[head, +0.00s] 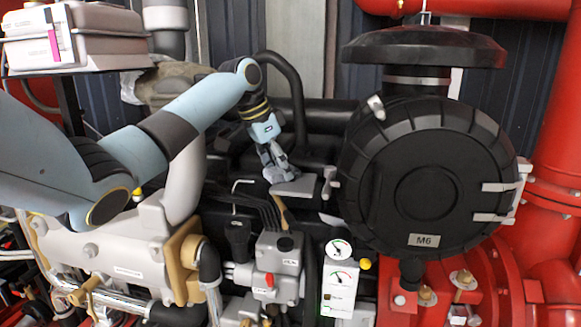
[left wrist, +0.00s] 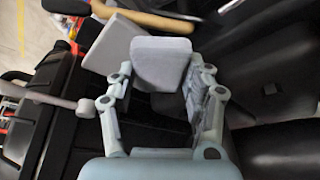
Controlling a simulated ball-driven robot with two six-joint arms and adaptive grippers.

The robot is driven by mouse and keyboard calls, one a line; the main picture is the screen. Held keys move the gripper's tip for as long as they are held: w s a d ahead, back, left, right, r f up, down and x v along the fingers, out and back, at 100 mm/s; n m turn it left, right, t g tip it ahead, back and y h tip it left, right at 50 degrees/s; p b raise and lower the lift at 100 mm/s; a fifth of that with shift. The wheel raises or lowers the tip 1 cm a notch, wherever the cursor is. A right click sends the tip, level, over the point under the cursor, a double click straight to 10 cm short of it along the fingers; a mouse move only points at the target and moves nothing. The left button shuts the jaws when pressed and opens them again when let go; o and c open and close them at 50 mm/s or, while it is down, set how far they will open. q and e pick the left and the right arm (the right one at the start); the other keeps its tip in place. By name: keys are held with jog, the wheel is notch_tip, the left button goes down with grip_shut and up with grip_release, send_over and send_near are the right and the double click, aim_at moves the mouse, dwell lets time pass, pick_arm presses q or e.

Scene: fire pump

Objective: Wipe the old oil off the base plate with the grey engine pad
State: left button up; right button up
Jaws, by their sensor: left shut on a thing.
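My left gripper (head: 272,165) reaches down among the engine parts at the middle of the head view. It is shut on a light grey pad (head: 296,187), which sticks out to the right below the fingers. In the left wrist view a grey block of the pad (left wrist: 162,63) sits between the two fingers of my left gripper (left wrist: 160,85), and a second grey flat piece (left wrist: 112,47) shows behind it. I cannot tell whether the pad touches the surface below. The base plate and the oil cannot be made out. My right gripper is not in view.
A big round black housing marked M6 (head: 422,190) stands close to the right of the gripper. A grey box (head: 277,262) and a gauge panel (head: 340,280) stand in front. A white case (head: 85,38) is at upper left. Red pipes (head: 550,150) run at right.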

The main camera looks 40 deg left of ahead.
pick_arm(q)
jog(key=shift+s+a, duration=0.35)
jog(key=shift+a, duration=0.3)
jog(key=shift+r, duration=0.1)
jog(key=shift+r, duration=3)
notch_tip(320, 180, up, 3)
jog(key=shift+f, duration=0.1)
